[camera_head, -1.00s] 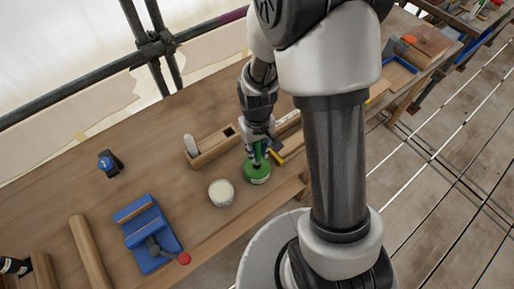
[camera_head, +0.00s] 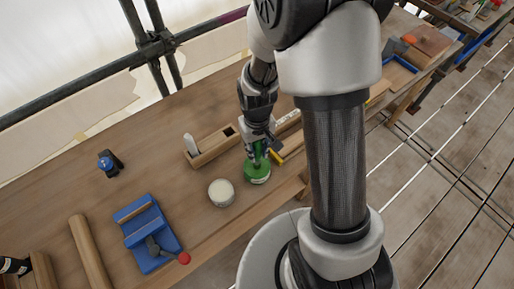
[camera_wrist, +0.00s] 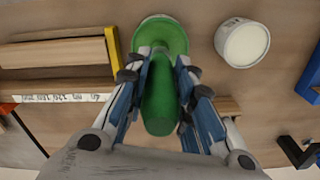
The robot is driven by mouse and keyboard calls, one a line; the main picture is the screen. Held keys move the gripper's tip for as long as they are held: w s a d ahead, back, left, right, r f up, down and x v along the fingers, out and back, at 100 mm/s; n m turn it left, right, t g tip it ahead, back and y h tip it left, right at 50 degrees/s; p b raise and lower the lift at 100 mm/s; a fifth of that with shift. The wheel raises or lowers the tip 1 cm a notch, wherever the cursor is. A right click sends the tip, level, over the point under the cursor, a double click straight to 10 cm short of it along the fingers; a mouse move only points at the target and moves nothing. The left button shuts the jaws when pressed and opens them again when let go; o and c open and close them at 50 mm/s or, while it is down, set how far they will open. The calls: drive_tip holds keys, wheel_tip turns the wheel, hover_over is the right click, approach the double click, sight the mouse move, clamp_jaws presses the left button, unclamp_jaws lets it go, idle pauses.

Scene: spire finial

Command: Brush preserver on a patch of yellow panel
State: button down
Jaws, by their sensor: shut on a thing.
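My gripper (camera_head: 258,150) is shut on a green brush-like handle (camera_wrist: 160,105), seen from above between the fingers in the wrist view. Its lower end is hidden. A round green tin or pot (camera_head: 257,172) stands directly below the gripper on the bench; its green top (camera_wrist: 160,35) shows beyond the fingertips. I cannot tell whether the held tool touches or dips into it. A yellow-edged wooden piece (camera_wrist: 55,55) lies left of the fingers in the wrist view, and a yellow bit (camera_head: 278,156) shows beside the gripper in the head view. I cannot tell whether this is the yellow panel.
An open tin with pale contents (camera_head: 221,192) stands left of the green one. A long wooden tray (camera_head: 205,155) lies behind the gripper. A blue vise-like tool (camera_head: 148,235) and a small blue-black tool (camera_head: 109,164) are farther left. Bare bench (camera_head: 150,170) lies between.

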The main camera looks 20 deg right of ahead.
sight(257, 145)
drive_tip(key=shift+s, duration=0.1)
drive_tip(key=shift+r+p, duration=2.7)
drive_tip(key=shift+r, duration=0.75)
